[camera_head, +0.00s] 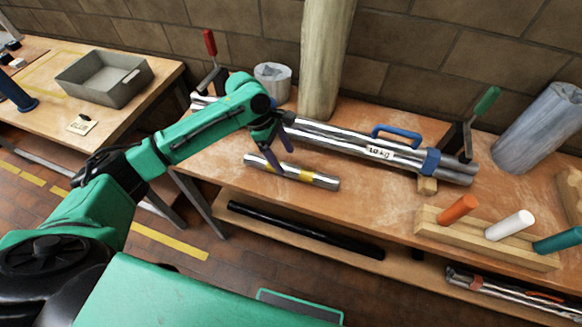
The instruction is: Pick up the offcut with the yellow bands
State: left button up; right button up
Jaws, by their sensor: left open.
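The offcut (322,181) is a short shiny metal tube with yellow bands, lying near the front edge of the wooden bench (350,213). One finger overlaps the tube in the picture. I cannot tell whether the fingers touch it or straddle it. My right gripper is not in view.
A bundle of long metal tubes (340,139) with a blue handle and a 10 kg label lies behind the offcut. A wooden rack (470,243) with coloured handles stands at right. A grey bin (104,92) sits on the left table. Bench surface right of the offcut is clear.

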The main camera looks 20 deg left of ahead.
aim_at(289, 166)
pick_arm(q)
jog(key=p+x, duration=0.1)
jog(key=x, duration=0.3)
jog(key=shift+s+d+f, duration=0.1)
jog(key=shift+f, duration=0.2)
jog(key=c, duration=1.2)
grip_shut()
jog(key=shift+r, duration=0.15)
